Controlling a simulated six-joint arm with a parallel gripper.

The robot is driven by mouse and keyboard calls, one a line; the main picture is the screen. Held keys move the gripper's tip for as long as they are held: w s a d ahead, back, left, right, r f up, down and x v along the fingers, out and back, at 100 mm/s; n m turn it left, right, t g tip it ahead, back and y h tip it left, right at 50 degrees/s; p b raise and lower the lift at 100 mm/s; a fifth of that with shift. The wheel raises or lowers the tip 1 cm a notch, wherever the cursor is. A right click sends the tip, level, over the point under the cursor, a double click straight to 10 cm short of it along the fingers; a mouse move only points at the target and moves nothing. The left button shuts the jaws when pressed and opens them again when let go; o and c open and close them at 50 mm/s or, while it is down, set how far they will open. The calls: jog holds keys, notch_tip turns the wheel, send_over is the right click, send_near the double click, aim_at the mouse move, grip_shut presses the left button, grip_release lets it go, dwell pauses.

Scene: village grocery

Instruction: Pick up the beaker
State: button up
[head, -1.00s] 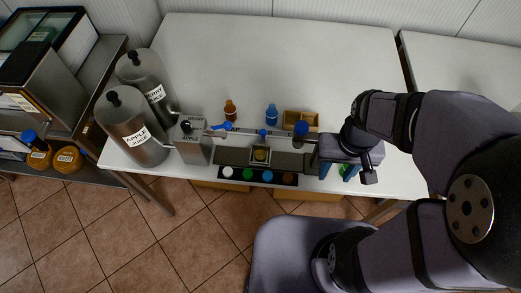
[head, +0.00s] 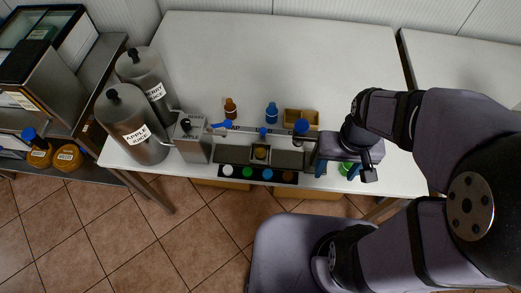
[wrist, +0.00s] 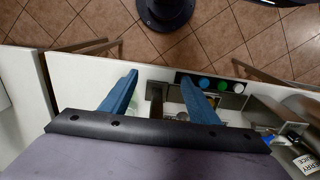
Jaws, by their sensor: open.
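My gripper (head: 338,170) is open above the right front part of the white table (head: 290,60), just right of the dispensing stand. In the wrist view its two blue fingers (wrist: 160,92) stand apart with nothing clearly held. I cannot make out a beaker for certain; it may be hidden under my gripper in the head view. A green thing (head: 346,168) shows partly behind the fingers near the table's front edge.
Two steel juice tanks (head: 136,125) and a grey dispenser box (head: 193,140) stand at the left. A dark strip with coloured round spots (head: 258,176) runs along the front. Orange (head: 230,108) and blue (head: 271,112) bottles and a wooden box (head: 301,118) stand behind. The table's back is clear.

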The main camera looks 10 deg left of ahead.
jog(key=w+a+r+m+t+h+b, duration=0.15)
jog(key=w+a+r, duration=0.3)
jog(key=w, duration=0.55)
jog(key=w+a+r+n+t+h+b, duration=0.1)
jog(key=w+a+r+t, duration=0.3)
jog(key=w, duration=0.6)
jog(key=m+g+y+b, duration=0.3)
jog(key=m+g+b, duration=0.2)
jog(key=m, duration=0.1)
send_near(262, 145)
jog(key=shift+s+a+f+m+g+h, duration=0.15)
jog(key=shift+s+m+g+h, duration=0.1)
jog(key=shift+s, duration=0.4)
jog(key=shift+w+f+p, duration=0.2)
jog(key=shift+f+p, duration=1.35)
jog(key=shift+f, duration=2)
